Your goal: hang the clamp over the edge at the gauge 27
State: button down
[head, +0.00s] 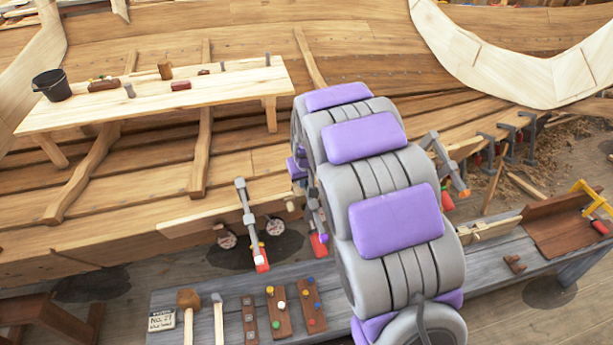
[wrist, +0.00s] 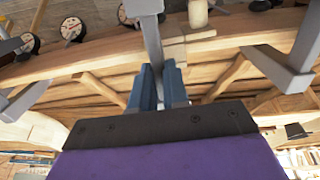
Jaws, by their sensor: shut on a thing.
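In the wrist view my gripper (wrist: 160,85) has its blue fingers closed on the grey bar of a clamp (wrist: 151,40). The bar passes in front of the plank edge (wrist: 110,55); I cannot tell whether it touches it. Round dial gauges (wrist: 72,29) line the plank to the left and above; their numbers are not readable. In the head view two gauges (head: 227,241) (head: 275,226) hang below the plank edge, with a red-ended clamp (head: 249,222) between them. My arm hides my gripper there. A sign reading No. 27 (head: 162,319) stands on the grey bench.
Other grey clamps (wrist: 290,66) (wrist: 20,100) flank my gripper in the wrist view. In the head view, another clamp (head: 446,165) sits right of my arm. The grey bench (head: 180,295) holds a mallet (head: 189,312) and several boards. A light plank table (head: 215,88) stands behind.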

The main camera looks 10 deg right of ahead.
jog(key=shift+w+a+f, duration=0.1)
jog(key=shift+a+f, duration=0.1)
jog(key=shift+a, duration=0.35)
jog(key=shift+d, duration=0.55)
jog(key=shift+a+f, duration=0.1)
jog(key=shift+a, duration=0.3)
jog(key=shift+d+f, duration=0.1)
jog(key=shift+d, duration=0.15)
jog(key=shift+s, duration=0.3)
jog(key=c, duration=1.1)
grip_release()
jog(key=shift+a+f, duration=0.1)
jog(key=shift+o, duration=0.2)
jog(key=shift+s, duration=0.1)
